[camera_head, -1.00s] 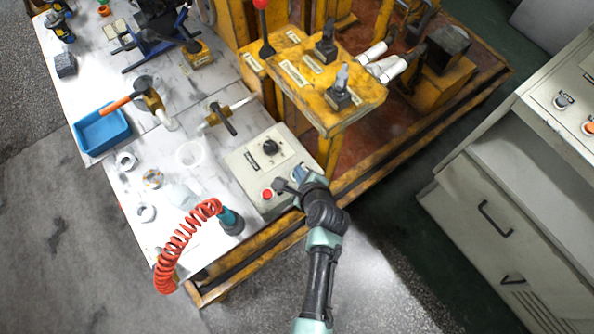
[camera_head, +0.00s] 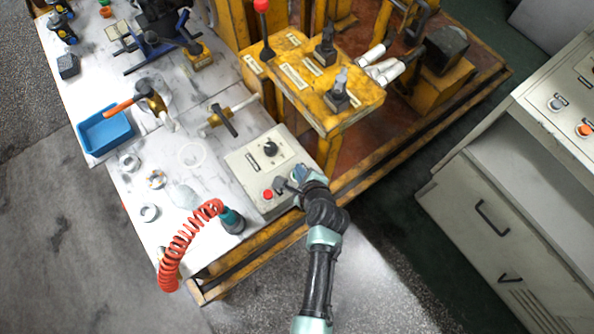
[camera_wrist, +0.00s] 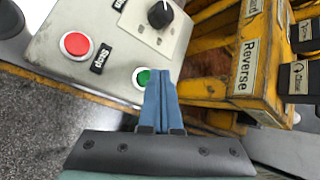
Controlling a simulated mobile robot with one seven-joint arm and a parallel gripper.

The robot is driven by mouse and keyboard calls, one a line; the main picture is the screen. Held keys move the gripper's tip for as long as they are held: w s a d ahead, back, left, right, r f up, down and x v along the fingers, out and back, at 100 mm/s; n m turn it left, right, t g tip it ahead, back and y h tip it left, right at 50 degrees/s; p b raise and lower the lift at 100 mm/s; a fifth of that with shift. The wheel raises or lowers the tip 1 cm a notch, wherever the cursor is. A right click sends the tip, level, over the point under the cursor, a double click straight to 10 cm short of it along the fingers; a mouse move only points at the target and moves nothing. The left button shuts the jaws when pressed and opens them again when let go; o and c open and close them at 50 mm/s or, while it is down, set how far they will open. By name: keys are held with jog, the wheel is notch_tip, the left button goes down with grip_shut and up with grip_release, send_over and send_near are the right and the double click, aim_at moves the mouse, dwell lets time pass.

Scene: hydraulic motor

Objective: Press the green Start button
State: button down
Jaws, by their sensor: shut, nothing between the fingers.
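The green Start button (camera_wrist: 142,77) sits on the light grey control box (camera_wrist: 105,22), on its near right part in the wrist view. My gripper (camera_wrist: 161,78) is shut and empty, with its blue fingertips just right of the green button and partly over its edge. I cannot tell whether they touch it. In the head view my gripper (camera_head: 299,177) hangs over the right front corner of the box (camera_head: 240,158) and hides the green button there. The red Stop button (camera_wrist: 76,45) is to the left of the green one, with a black Stop label between them.
A black knob (camera_wrist: 160,14) is on the box behind the buttons. A yellow frame (camera_wrist: 250,75) labelled Reverse stands close on the right. A red coiled hose (camera_head: 180,245) is at the table's front. A grey cabinet (camera_head: 500,230) stands far right.

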notch_tip(320, 180, up, 5)
jog(key=p, duration=0.5)
dwell(0.8)
